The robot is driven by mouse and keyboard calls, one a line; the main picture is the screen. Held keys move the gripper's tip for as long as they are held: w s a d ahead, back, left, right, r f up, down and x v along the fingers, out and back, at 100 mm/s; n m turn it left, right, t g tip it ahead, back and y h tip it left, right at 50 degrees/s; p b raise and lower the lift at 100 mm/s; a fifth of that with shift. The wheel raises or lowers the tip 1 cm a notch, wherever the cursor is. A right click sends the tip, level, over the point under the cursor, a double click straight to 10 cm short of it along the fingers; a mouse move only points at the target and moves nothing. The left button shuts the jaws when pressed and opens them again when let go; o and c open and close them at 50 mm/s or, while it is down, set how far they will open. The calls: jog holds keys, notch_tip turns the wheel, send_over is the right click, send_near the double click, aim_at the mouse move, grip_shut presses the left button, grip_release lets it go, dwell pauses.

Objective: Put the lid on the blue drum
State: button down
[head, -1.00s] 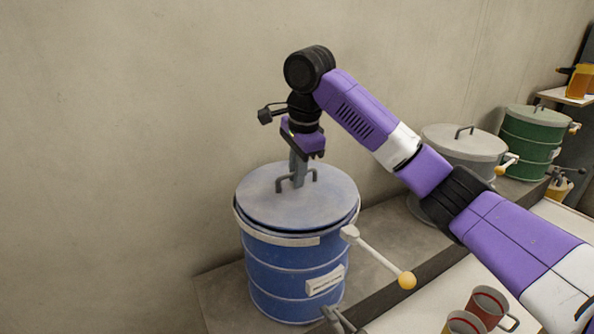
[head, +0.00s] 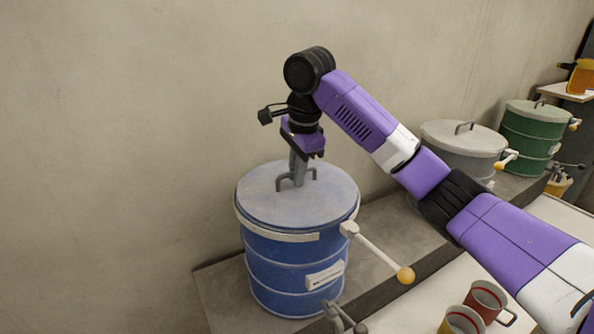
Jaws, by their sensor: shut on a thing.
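The blue drum (head: 283,272) stands upright on a grey ledge near the wall. Its round grey-blue lid (head: 262,203) is over the drum's mouth, roughly level and lined up with it. Almost no gap shows between lid and rim; I cannot tell whether the lid fully rests on it. My gripper (head: 299,172) points down above the lid's middle and is shut on the lid's handle (head: 313,174). The fingers hide part of the handle.
A white lever with a yellow knob (head: 405,275) sticks out from the drum's right side. A grey drum (head: 462,140) and a green drum (head: 530,130), both lidded, stand further right. The wall (head: 130,120) is close behind.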

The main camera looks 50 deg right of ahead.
jog(key=shift+f, duration=0.1)
dwell(0.3)
jog(key=c, duration=1.4)
grip_release()
notch_tip(320, 180, up, 8)
jog(key=s, duration=0.1)
jog(key=shift+s+a+f, duration=0.2)
jog(key=shift+s, duration=0.05)
